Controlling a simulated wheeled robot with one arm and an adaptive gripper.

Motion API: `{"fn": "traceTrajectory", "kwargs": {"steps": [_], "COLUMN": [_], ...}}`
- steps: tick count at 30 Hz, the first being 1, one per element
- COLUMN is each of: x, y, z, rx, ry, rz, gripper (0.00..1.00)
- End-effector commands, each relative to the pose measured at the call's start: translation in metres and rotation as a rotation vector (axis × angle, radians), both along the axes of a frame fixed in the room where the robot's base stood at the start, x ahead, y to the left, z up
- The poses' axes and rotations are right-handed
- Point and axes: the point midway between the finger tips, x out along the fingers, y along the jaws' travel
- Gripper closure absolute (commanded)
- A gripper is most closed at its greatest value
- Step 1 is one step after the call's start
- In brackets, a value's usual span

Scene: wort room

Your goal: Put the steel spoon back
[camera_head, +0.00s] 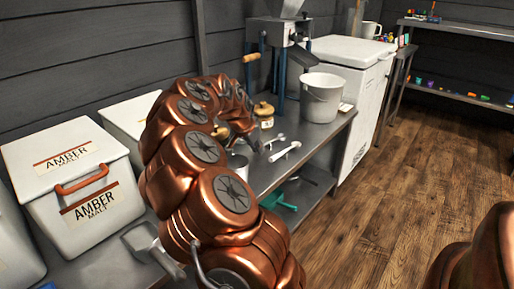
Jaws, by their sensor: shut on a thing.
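My gripper (257,143) is small and dark in the head view, low over the bench at the end of my copper arm. It is shut on a small steel spoon (276,140), whose visible part sticks out to the right of the fingers. The exact grip is too small to make out. A second, paler spoon-like utensil (285,152) lies just in front of it on the grey bench (318,134). My arm hides part of the bench to the left.
A white bucket (321,101) stands on the bench to the right, by a grain mill (280,32). A jar with a tan lid (264,112) stands behind the gripper. Amber malt bins (75,170) stand left. A green item (279,199) lies on the lower shelf. The wooden floor is open.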

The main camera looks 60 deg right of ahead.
Motion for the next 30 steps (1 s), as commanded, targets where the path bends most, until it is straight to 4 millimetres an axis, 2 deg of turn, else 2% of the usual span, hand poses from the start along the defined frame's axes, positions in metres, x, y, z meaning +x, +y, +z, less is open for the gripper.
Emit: {"fn": "traceTrajectory", "kwargs": {"steps": [5,6,13,23,26,30], "x": [0.000,0.000,0.000,0.000,0.001,0.003], "y": [0.000,0.000,0.000,0.000,0.003,0.013], "z": [0.001,0.001,0.001,0.002,0.008,0.026], "rx": [0.000,0.000,0.000,-0.001,-0.002,-0.006], "ry": [0.000,0.000,0.000,-0.001,-0.001,-0.004], "rz": [0.000,0.000,0.000,0.000,0.001,0.002], "gripper": [1.00,0.84,0.60,0.59,0.59,0.59]}}
